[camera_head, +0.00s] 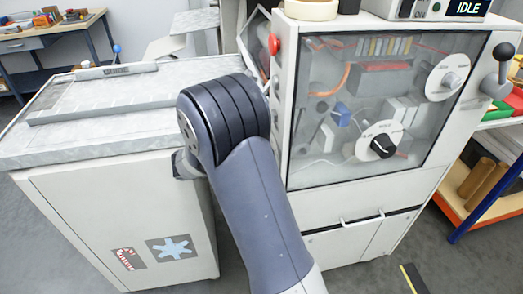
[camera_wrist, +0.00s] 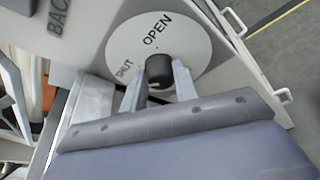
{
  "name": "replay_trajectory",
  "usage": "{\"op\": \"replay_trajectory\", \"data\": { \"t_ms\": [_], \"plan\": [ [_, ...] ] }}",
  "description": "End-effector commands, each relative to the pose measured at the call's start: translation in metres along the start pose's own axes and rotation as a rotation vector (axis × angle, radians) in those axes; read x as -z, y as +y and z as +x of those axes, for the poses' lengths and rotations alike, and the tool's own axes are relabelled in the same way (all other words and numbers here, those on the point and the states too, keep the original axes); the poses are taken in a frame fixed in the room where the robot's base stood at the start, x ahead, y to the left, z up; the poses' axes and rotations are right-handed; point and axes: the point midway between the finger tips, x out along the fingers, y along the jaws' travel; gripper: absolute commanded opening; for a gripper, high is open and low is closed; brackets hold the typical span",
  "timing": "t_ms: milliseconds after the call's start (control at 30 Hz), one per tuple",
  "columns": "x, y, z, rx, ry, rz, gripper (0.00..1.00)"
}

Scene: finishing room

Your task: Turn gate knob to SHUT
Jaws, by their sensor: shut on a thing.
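In the wrist view, a round white dial plate (camera_wrist: 195,42) carries the words OPEN, near its top, and SHUT, at its left. The dark gate knob (camera_wrist: 159,68) stands out from its middle. My gripper (camera_wrist: 160,78) has one finger on each side of the knob and is shut on it. Which word the knob points to cannot be told. In the head view, my arm covers the gripper, and this dial is not seen there.
A grey machine cabinet (camera_head: 350,205) has a clear front window, a red button (camera_head: 274,44) and a black-knobbed dial (camera_head: 381,147). A grey-topped bench (camera_head: 110,135) stands close at left. A shelf rack (camera_head: 470,185) stands at right. Door handles (camera_wrist: 234,22) show in the wrist view.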

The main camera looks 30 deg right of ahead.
Motion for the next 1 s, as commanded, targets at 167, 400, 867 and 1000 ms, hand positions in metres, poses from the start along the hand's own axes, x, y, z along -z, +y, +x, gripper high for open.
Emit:
{"op": "replay_trajectory", "data": {
  "t_ms": [167, 400, 867, 1000],
  "plan": [
    [0.0002, -0.0001, 0.0001, 0.009, 0.002, -0.023, 0.05],
    [0.0008, -0.0006, 0.0002, 0.01, 0.002, -0.027, 0.05],
    [0.0004, -0.0001, 0.0001, 0.009, 0.001, -0.025, 0.5],
    [0.0003, 0.0, 0.0, 0.008, 0.001, -0.024, 0.5]
  ]
}}
